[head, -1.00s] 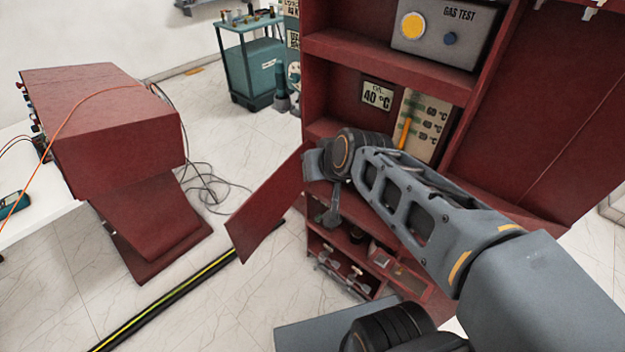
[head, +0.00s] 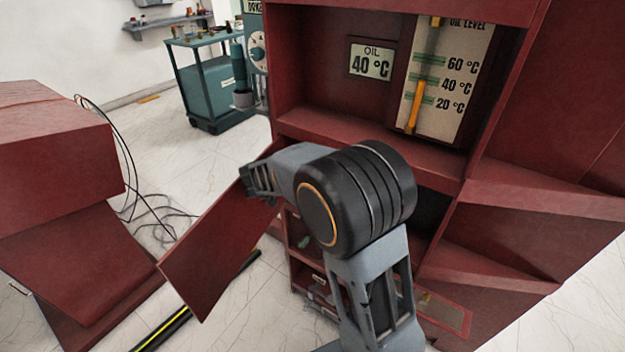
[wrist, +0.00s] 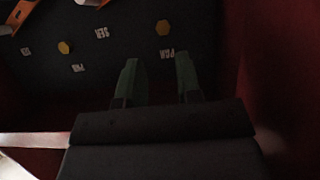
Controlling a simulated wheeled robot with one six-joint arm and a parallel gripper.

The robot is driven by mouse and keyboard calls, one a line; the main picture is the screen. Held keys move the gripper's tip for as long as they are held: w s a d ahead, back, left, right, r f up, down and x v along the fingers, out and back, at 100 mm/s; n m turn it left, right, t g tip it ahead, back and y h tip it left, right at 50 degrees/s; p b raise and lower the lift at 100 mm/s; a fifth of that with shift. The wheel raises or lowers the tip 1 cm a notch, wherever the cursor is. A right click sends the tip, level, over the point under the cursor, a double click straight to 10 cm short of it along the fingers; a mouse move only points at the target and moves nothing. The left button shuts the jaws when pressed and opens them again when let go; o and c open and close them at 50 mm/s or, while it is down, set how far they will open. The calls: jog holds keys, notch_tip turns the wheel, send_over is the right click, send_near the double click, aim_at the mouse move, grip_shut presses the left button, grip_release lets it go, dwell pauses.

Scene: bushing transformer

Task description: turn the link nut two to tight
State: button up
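In the dim wrist view, two yellow hexagonal nuts show on a dark panel (wrist: 110,80): one at the left (wrist: 64,47) and one near the top middle (wrist: 163,27). Small white labels beside them appear upside down, and I cannot tell which nut is link nut two. Orange copper-coloured links (wrist: 20,14) show at the upper left, partly cut off. My gripper (wrist: 157,58) has its two green fingers apart with nothing held between them. The top-middle nut lies beyond the fingertips, apart from them in the picture. In the head view my arm hides the fingers and the nuts.
A red cabinet (head: 340,127) stands ahead, with an oil temperature sign (head: 371,61) and level gauge (head: 440,85). A red panel (head: 215,240) sticks out at its left, close to my wrist. Red walls flank the dark panel in the wrist view. A teal cart (head: 208,90) stands behind.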

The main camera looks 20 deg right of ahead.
notch_tip(320, 180, down, 7)
jog(key=b, duration=0.3)
jog(key=shift+r+b+x, duration=0.2)
jog(key=shift+b+x, duration=0.3)
jog(key=shift+x, duration=3)
jog(key=shift+w, duration=0.15)
grip_shut()
